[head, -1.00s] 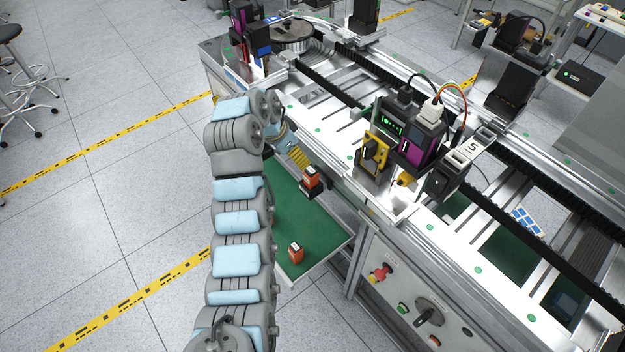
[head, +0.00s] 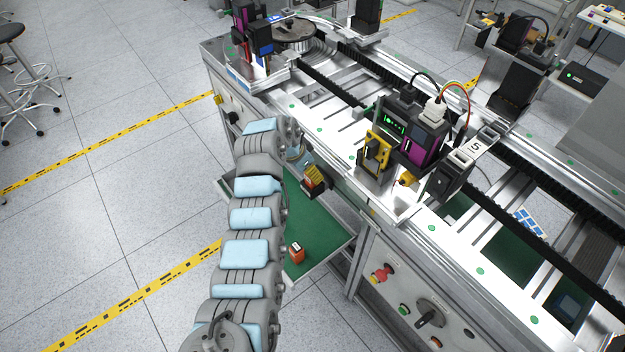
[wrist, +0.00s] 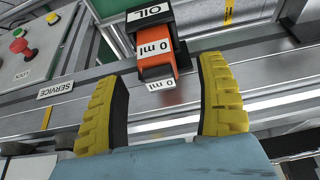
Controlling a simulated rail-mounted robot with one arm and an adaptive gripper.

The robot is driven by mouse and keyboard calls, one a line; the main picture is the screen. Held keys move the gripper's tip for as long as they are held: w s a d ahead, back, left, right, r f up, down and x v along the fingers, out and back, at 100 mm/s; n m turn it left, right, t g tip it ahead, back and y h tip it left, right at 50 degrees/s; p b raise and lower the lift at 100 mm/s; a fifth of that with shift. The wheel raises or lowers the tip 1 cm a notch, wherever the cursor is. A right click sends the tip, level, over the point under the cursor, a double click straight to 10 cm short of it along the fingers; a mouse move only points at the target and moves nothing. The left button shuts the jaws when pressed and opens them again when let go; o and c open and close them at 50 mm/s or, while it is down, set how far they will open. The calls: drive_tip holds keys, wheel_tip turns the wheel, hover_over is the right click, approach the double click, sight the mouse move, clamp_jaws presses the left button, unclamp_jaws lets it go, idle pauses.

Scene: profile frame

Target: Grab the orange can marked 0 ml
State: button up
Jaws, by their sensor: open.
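An orange can marked 0 ml (wrist: 155,45) sits between and beyond my open yellow fingers (wrist: 165,105) in the wrist view. It has a black band with OIL on it and white labels. It stands on a dark holder at the machine's side. In the head view my gripper (head: 316,176) overlaps this can, which is mostly hidden behind it. The fingers look apart from the can. A second orange can (head: 296,253) stands on the green tray (head: 318,240) nearer the front; its label is too small to read.
The machine's metal edge and rail run close beside my gripper. A purple and black device (head: 420,138) with a yellow frame stands on the machine to the right. A control panel with a red knob (head: 383,272) is on the front side. The tray's middle is clear.

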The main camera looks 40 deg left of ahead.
drive_tip(key=shift+f, duration=0.1)
drive_tip(key=shift+x, duration=1.05)
drive_tip(key=shift+b+x, duration=0.5)
drive_tip(key=shift+x, duration=0.95)
drive_tip(key=shift+w+d, duration=0.15)
drive_tip(key=shift+w, duration=0.05)
clamp_jaws()
